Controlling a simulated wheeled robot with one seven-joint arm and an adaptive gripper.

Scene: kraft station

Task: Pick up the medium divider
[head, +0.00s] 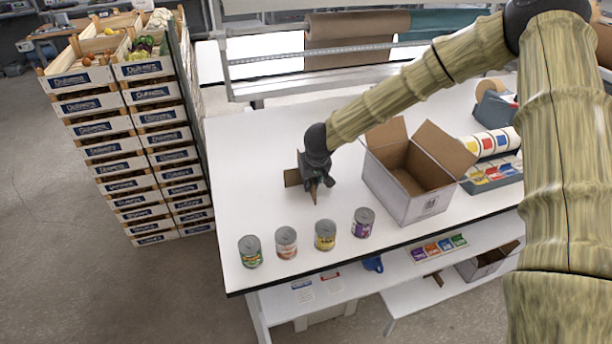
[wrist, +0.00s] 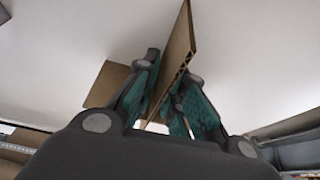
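A brown cardboard divider made of crossing panels is at my gripper (head: 318,184) over the white table, left of the open box. In the head view one divider panel (head: 292,177) sticks out to the left of my gripper; the rest is mostly hidden behind it. In the wrist view an upright divider panel (wrist: 180,45) runs between the two fingers (wrist: 170,90), and another panel (wrist: 105,84) shows behind the left finger. The fingers are close on both sides of the panel. Whether they press on it is not clear. I cannot tell its size against other dividers.
An open cardboard box (head: 410,175) stands right of my gripper. Several cans, including a purple-labelled one (head: 363,222), stand along the table's front edge. Label rolls and a tape dispenser (head: 492,105) are at the right. Stacked crates (head: 135,140) stand left. The table's left part is clear.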

